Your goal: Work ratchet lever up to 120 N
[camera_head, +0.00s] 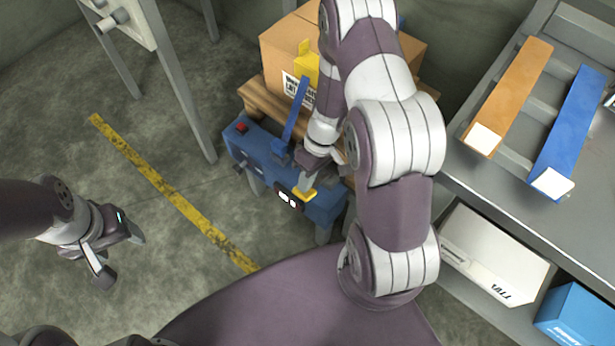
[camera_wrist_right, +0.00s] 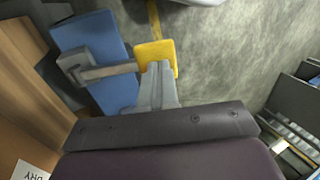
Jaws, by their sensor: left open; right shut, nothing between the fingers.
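A blue machine (camera_head: 262,158) with a red button stands on the floor ahead, beside a pallet. A small dark display with white readouts (camera_head: 288,199) is on its front; I cannot read the digits. A yellow pad (camera_head: 304,195) shows beside the display. In the right wrist view the yellow pad (camera_wrist_right: 157,58) ends a grey bar (camera_wrist_right: 108,71) that comes from the blue body (camera_wrist_right: 95,45). My right gripper (camera_head: 307,182) is shut and empty, its fingertips at the pad; contact is unclear. My left gripper (camera_head: 118,252) is open and empty, low at the left.
A carton (camera_head: 285,50) sits on a wooden pallet (camera_head: 258,101) behind the machine, with a blue upright bar (camera_head: 294,115) in front. A grey bench (camera_head: 470,178) with orange and blue bars stands right. Yellow-taped floor (camera_head: 170,192) lies clear at the left.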

